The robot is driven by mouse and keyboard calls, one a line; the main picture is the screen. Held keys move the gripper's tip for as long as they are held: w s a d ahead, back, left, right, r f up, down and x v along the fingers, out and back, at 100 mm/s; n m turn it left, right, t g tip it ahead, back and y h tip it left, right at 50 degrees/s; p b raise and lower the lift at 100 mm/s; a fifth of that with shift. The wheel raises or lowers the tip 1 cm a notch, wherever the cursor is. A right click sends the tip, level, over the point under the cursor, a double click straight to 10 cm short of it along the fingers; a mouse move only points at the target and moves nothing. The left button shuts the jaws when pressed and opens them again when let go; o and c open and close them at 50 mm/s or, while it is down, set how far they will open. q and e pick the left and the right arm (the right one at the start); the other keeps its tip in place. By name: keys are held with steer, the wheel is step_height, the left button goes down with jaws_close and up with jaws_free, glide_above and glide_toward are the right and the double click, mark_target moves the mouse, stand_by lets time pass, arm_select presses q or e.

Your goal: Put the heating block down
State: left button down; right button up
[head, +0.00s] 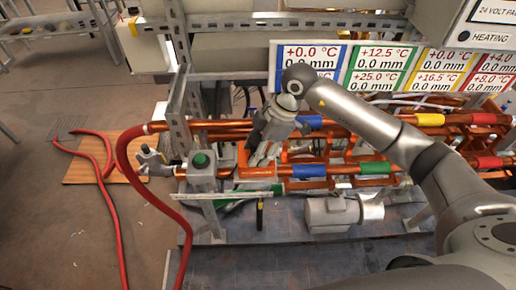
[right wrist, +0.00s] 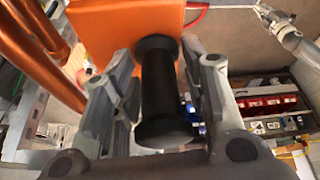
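The heating block is an orange block (right wrist: 105,28) with a black spool-shaped handle (right wrist: 160,95), filling the upper left of the right wrist view. In the head view, the orange block (head: 257,171) shows below my right gripper (head: 263,153), among the copper pipes. The gripper points down. In the right wrist view, its two grey fingers (right wrist: 160,85) stand on either side of the black handle. Narrow gaps show between handle and fingers, so the fingers look apart from it. The block's underside is hidden, and I cannot tell what it rests on. My left gripper is not in view.
Copper pipes (head: 430,120) with coloured bands run right of the block. A post with a green knob (head: 200,160) and a metal fitting (head: 152,160) stand left. A red hose (head: 127,180) hangs there. Display panels (head: 385,66) are behind; a grey motor (head: 332,213) is lower right.

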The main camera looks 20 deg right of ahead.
steer(key=shift+r, duration=0.1)
steer(key=shift+r, duration=0.2)
steer(key=b+v, duration=0.2)
steer(key=v, duration=0.9)
steer(key=shift+d+r+b, duration=0.25)
steer(key=shift+r+b, duration=0.05)
